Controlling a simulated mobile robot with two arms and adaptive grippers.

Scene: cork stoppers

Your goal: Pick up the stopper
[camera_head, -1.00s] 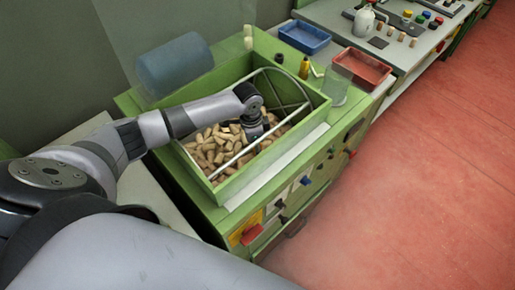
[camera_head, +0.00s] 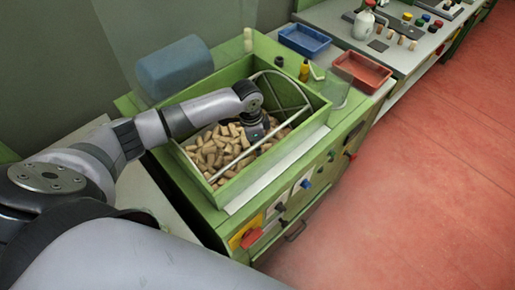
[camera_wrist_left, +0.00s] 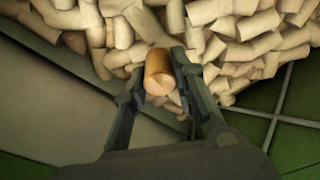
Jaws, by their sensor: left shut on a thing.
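Many cork stoppers (camera_head: 212,152) lie heaped in a green bin (camera_head: 206,191). My left gripper (camera_head: 258,131) is down inside the bin, over the right part of the heap. In the left wrist view my left gripper (camera_wrist_left: 161,80) is shut on one stopper (camera_wrist_left: 159,72), an orange-brown cork with its pale round end facing the camera. Other corks (camera_wrist_left: 235,40) lie around and behind it. In the head view the held stopper cannot be made out. My right gripper is not in view.
A metal frame (camera_head: 238,157) spans the bin. A blue tray (camera_head: 304,39), a red tray (camera_head: 362,69) and small bottles (camera_head: 304,70) stand beyond the bin. A blue rounded block (camera_head: 174,66) sits behind it. The red floor (camera_head: 430,170) at right is clear.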

